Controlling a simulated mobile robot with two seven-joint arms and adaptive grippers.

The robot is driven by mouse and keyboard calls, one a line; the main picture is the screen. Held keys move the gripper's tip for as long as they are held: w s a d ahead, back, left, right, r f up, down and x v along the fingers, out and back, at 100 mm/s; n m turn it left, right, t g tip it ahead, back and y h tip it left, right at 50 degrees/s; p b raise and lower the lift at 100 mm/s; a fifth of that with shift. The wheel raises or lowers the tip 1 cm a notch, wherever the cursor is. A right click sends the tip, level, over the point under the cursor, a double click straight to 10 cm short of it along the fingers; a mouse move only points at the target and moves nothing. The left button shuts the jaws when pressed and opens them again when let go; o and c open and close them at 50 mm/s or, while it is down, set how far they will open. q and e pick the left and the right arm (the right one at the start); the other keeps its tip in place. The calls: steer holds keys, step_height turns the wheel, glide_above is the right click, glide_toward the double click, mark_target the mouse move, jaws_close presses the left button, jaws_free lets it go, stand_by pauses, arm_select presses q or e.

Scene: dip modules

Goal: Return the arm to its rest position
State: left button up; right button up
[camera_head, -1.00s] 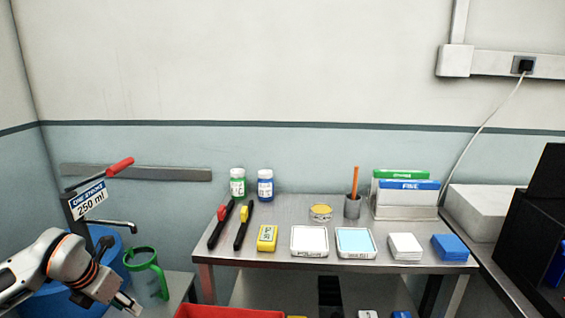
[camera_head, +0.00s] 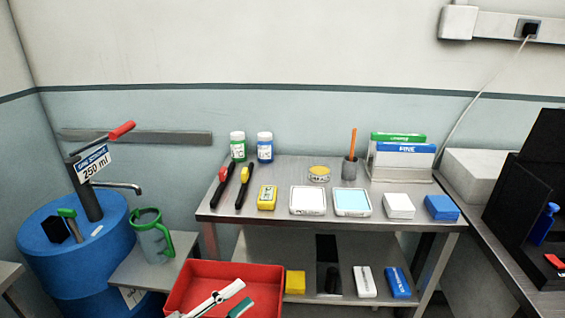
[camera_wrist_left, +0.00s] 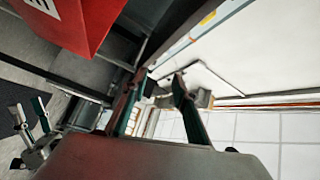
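My left gripper (camera_wrist_left: 158,82) shows in the left wrist view, with its two fingers apart and nothing visible between them. In the head view now I cannot make out my left arm or gripper. The green-handled jug (camera_head: 153,243) stands upright on a small metal shelf (camera_head: 128,272), near the spout of the pump (camera_head: 92,203) on the blue drum (camera_head: 70,265).
A red surface (camera_wrist_left: 75,20) fills the wrist view's upper left.

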arm_select(q)
steer(key=s+a+f+n+g+y, duration=0.1)
steer(key=s+a+f+n+y, duration=0.2)
steer(key=f, duration=0.5)
steer(key=s+a+f+n+y, duration=0.3)
steer(key=s+f+n+y, duration=0.2)
steer(key=n, duration=0.5)
steer(key=s+a+f+n+g+y, duration=0.1)
steer(key=s+a+f+n+y, duration=0.2)
steer(key=s+f+n, duration=0.3)
step_height(320, 180, down, 5)
steer(key=shift+s+a+r+g+y, duration=0.1)
steer(key=shift+s+a+g+y, duration=0.25)
steer(key=shift+s+a, duration=0.2)
